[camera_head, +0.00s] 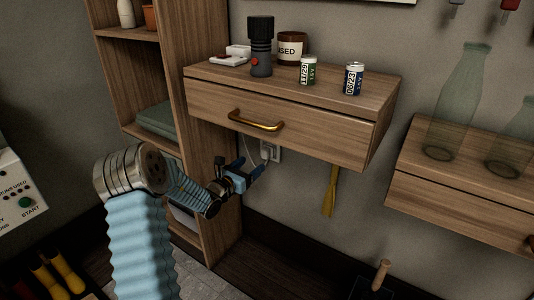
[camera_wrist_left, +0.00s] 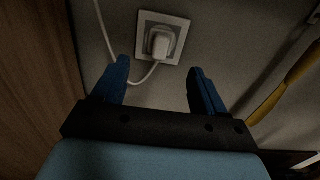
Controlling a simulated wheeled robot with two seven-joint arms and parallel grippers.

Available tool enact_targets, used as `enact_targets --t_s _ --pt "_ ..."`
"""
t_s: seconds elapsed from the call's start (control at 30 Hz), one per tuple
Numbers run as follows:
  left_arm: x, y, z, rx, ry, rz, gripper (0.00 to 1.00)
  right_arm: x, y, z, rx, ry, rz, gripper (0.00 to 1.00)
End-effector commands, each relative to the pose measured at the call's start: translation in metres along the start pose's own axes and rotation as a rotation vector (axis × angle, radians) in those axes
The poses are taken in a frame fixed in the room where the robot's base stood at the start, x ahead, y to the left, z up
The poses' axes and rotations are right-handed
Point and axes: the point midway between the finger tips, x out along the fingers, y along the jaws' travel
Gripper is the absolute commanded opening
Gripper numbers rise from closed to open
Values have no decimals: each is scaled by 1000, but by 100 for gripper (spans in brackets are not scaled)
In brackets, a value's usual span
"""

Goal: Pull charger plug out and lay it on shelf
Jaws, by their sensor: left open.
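A white charger plug (camera_wrist_left: 160,42) sits in a square wall socket (camera_wrist_left: 172,20), with its cable looping down and to the left. In the head view the socket (camera_head: 271,151) shows below the drawer of a wooden wall shelf (camera_head: 222,74). My left gripper (camera_head: 256,172) is just in front of and below the socket. In the left wrist view my left gripper (camera_wrist_left: 158,84) is open and empty, its blue fingers on either side below the plug, apart from it. The cable passes near the left finger. My right gripper is not in view.
On the wall shelf stand a black flashlight (camera_head: 261,47), a brown jar (camera_head: 292,48), two batteries (camera_head: 354,78) and a small white-and-red item (camera_head: 232,56). A tall wooden shelf unit (camera_head: 191,110) is close at left. A yellow tool (camera_head: 330,192) hangs to the right.

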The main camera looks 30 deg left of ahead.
Motion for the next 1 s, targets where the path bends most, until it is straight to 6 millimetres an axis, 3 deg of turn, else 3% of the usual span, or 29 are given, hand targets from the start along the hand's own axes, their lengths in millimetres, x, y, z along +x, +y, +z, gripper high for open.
enact_targets --t_s 0.27,0.6,0.7,1.0 --pt "8 -1 0 1 1 -3 72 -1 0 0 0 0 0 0" --pt "53 -2 0 1 0 -4 72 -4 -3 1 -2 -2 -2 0" --pt "66 -1 -3 1 0 -3 72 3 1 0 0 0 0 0" --pt "88 -1 -1 0 1 -3 72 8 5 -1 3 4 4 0"
